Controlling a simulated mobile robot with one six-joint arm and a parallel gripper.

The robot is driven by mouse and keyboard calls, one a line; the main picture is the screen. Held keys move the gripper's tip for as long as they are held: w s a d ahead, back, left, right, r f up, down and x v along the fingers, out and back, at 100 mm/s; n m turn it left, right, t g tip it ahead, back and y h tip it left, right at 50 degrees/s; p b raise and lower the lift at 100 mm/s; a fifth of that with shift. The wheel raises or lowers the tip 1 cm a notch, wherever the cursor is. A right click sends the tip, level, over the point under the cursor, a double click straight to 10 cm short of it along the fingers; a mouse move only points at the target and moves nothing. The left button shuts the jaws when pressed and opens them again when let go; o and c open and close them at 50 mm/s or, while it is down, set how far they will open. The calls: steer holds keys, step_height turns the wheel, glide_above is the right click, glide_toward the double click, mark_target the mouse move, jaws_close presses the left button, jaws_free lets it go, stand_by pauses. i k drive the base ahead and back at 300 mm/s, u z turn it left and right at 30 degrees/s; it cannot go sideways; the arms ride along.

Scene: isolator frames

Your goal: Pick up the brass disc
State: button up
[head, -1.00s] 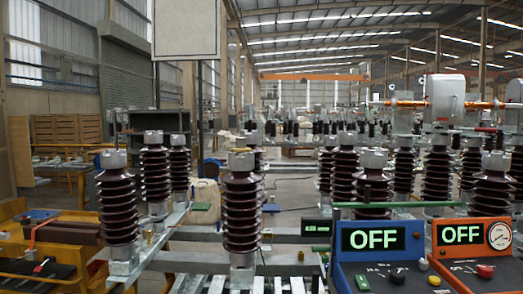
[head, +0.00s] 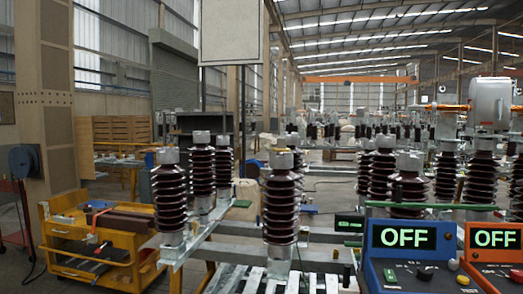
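A thin brass-coloured piece (head: 281,150), which looks like the brass disc, lies on top of the grey metal cap (head: 281,160) of the front middle insulator (head: 282,205). It is small in the picture and seen almost edge-on. The insulator is dark brown, ribbed and upright. My gripper is not in view.
A blue box (head: 402,238) and an orange box (head: 495,238) reading OFF stand at the lower right. More insulators (head: 169,196) stand on grey metal frames. A yellow cart (head: 85,235) with tools is at the left. Open floor shows at the lower left.

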mark_target(281, 144)
steer(key=u, duration=0.05)
steer(key=k, duration=0.65)
steer(key=u, duration=0.4)
steer(key=i, duration=2.6)
steer(key=z, duration=0.85)
steer(key=k, duration=0.65)
steer(key=z, duration=0.2)
steer(key=i, duration=0.75)
steer(key=u, duration=0.05)
